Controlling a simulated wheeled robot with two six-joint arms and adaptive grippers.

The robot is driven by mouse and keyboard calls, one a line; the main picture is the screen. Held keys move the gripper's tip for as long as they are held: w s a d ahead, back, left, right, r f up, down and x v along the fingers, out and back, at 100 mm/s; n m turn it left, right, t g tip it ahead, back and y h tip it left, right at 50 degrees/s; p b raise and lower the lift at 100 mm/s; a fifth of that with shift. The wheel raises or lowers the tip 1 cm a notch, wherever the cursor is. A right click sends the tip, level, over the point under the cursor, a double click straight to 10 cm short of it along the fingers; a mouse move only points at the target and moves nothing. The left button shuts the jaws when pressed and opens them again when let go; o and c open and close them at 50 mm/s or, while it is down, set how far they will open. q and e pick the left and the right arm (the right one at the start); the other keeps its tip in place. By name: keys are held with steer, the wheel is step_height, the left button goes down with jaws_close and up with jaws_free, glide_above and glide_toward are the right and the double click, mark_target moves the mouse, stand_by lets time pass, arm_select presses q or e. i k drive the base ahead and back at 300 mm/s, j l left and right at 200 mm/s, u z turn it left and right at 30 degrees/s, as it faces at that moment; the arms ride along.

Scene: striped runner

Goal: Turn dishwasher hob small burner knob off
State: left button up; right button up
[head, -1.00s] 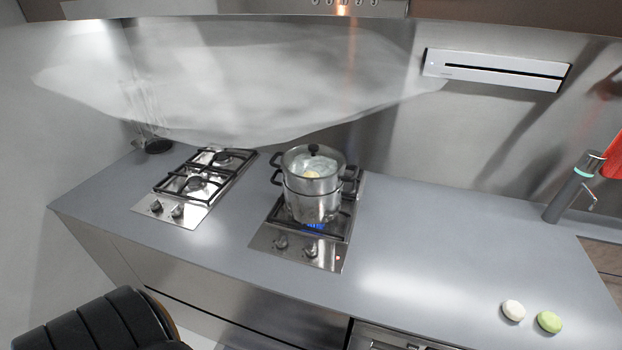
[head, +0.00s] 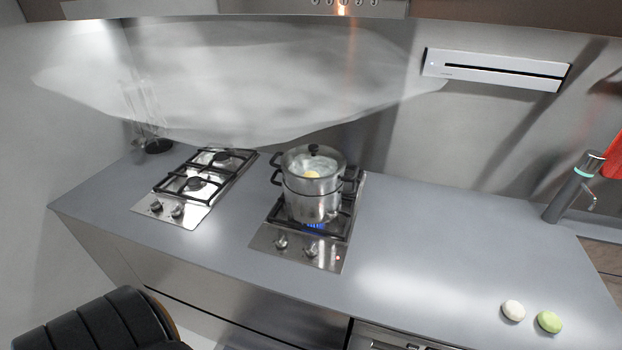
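The right-hand hob (head: 262,236) is a steel panel with black grates. Its front carries a left knob (head: 281,242) and a right knob (head: 310,250), and a small red light (head: 337,257) glows near its right corner. A steel pot (head: 313,205) with a lid stands on this hob's front burner, with a blue flame (head: 314,225) under it. The angle of each knob is too small to tell. A second hob (head: 185,215) with two knobs stands to the left, with no pot and no flame seen. Neither of my grippers is in view.
A tap (head: 570,192) stands at far right. A black ribbed seat (head: 95,325) is at bottom left.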

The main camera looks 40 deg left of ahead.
mark_target(281, 241)
steer(key=u, duration=1.4)
